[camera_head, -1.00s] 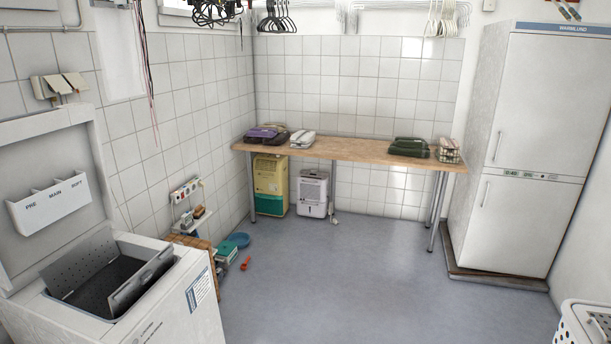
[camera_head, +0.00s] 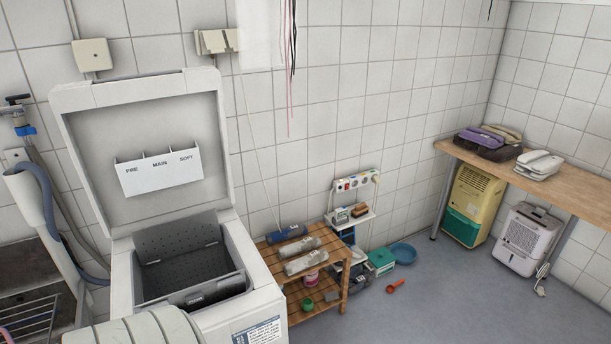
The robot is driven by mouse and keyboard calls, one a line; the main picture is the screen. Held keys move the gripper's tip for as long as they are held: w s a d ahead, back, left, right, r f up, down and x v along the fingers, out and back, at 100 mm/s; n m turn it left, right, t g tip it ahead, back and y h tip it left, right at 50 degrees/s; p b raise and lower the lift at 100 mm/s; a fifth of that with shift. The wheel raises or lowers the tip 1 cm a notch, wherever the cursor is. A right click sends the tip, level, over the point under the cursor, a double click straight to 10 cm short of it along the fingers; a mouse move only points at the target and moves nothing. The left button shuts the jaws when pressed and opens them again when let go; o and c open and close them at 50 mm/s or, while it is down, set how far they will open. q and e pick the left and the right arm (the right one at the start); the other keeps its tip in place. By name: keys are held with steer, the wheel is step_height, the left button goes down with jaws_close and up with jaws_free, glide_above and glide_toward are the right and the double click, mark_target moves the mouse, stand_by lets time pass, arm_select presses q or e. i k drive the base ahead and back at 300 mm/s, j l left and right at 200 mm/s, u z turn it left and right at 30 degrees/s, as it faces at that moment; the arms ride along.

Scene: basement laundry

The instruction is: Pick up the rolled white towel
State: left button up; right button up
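A small slatted wooden shelf (camera_head: 262,252) stands just right of the open washing machine. On its top lie a blue roll (camera_head: 286,234) and pale, whitish-grey rolls beside it, one of them the pale roll (camera_head: 305,263) nearest me. A rolled white towel could be among these pale rolls, but they are too small to tell for sure. Neither of my grippers shows in the view.
The top-loading washing machine (camera_head: 262,297) has its lid up. A white ribbed object (camera_head: 135,330) is cut off at the bottom edge. A blue basin (camera_head: 403,252) and red scoop (camera_head: 396,286) lie on the floor.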

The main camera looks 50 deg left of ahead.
mark_target(308, 243)
steer(key=i+j+u, duration=0.1)
steer(key=i+u, duration=0.2)
steer(key=u, duration=0.15)
steer(key=i+u, duration=0.3)
steer(key=u, duration=0.2)
steer(key=i+l+u, duration=0.15)
steer(key=i+u, duration=0.15)
steer(key=u, duration=0.15)
steer(key=i+l+u, duration=0.2)
steer(key=u, duration=0.25)
steer(key=i+l+u, duration=0.3)
steer(key=i+j, duration=0.05)
